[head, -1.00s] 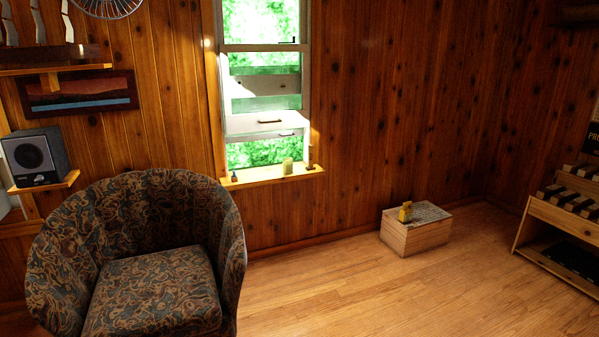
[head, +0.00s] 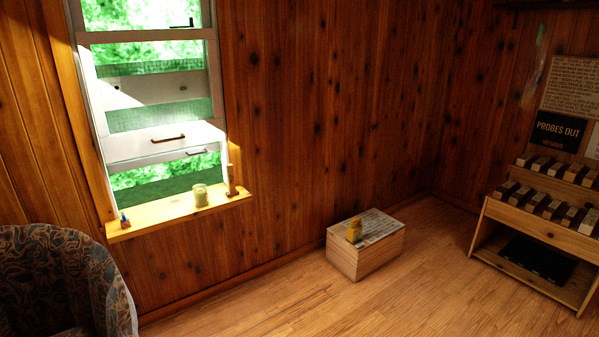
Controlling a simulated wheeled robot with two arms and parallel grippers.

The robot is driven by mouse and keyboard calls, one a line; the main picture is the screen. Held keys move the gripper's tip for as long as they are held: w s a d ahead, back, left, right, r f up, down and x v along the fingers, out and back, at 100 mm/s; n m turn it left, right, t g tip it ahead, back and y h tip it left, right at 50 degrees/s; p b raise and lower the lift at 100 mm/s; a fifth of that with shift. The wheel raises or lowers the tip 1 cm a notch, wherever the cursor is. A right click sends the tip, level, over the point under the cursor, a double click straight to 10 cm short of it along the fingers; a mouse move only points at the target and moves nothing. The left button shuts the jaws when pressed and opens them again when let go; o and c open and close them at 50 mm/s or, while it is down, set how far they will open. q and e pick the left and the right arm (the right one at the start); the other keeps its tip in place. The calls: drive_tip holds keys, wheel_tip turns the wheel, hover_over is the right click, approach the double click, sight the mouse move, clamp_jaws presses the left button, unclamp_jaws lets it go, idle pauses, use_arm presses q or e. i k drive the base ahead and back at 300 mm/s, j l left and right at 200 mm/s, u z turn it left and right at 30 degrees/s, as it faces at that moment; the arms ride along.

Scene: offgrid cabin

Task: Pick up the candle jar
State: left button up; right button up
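What looks like the candle jar (head: 200,195), a small pale yellow-green jar, stands upright on the wooden window sill (head: 170,213) in the head view. A small blue and orange item (head: 125,221) stands to its left on the sill. A slim brown upright item (head: 231,182) stands close to its right. Neither of my grippers shows in the view.
A patterned armchair (head: 62,275) fills the lower left, in front of the wall. A wooden box (head: 366,251) with a yellow item (head: 354,230) on top stands on the floor. A slanted wooden rack (head: 545,225) stands at right. The floor between is clear.

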sight(201, 197)
drive_tip(key=i+u, duration=0.15)
drive_tip(key=i, duration=0.3)
drive_tip(key=i+u, duration=0.2)
drive_tip(key=i, duration=0.25)
drive_tip(key=i+l+u, duration=0.15)
drive_tip(key=i, duration=0.3)
drive_tip(key=i+l+u, duration=0.15)
drive_tip(key=i, duration=0.3)
drive_tip(key=l, duration=0.1)
